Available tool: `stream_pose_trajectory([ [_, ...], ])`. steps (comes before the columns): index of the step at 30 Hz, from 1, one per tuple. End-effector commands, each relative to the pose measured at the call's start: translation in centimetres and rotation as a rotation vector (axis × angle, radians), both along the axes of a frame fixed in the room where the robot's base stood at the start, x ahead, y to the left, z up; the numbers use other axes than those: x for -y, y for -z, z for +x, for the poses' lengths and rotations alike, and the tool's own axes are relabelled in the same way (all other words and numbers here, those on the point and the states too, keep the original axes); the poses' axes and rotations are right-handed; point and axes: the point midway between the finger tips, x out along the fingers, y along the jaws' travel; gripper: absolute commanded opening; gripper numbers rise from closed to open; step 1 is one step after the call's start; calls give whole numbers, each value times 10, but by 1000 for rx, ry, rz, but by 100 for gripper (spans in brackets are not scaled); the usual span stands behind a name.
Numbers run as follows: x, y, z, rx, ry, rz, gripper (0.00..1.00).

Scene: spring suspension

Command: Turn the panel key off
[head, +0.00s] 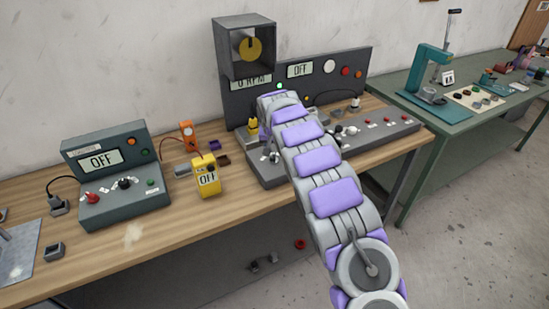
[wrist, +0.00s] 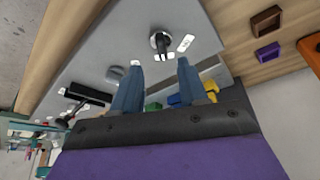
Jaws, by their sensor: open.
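The large grey control panel (head: 388,137) has a sloping deck and an upright back in the head view. A small display on it reads OFF. In the wrist view, a dark round knob or key switch (wrist: 160,43) with a light-edged grip stands on the pale panel face (wrist: 105,40), with white labels beside it. I cannot tell for sure that it is the key. My gripper (wrist: 159,62) is open, with two blue fingers apart and nothing between them. The knob lies just beyond the fingertips, roughly centred between them. In the head view my arm hides the fingers and part of the deck.
A grey box with a yellow disc (head: 247,48) sits above the panel. A green bench (head: 425,115) stands at right.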

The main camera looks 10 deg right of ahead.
Motion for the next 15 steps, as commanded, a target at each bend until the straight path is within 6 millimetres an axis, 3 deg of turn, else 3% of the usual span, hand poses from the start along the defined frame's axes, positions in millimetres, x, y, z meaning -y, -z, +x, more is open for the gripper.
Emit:
stream_pose_trajectory([
  [3, 2, 23, 7, -5, 2, 2, 43],
  [15, 5, 63, 25, 1, 0, 1, 43],
])
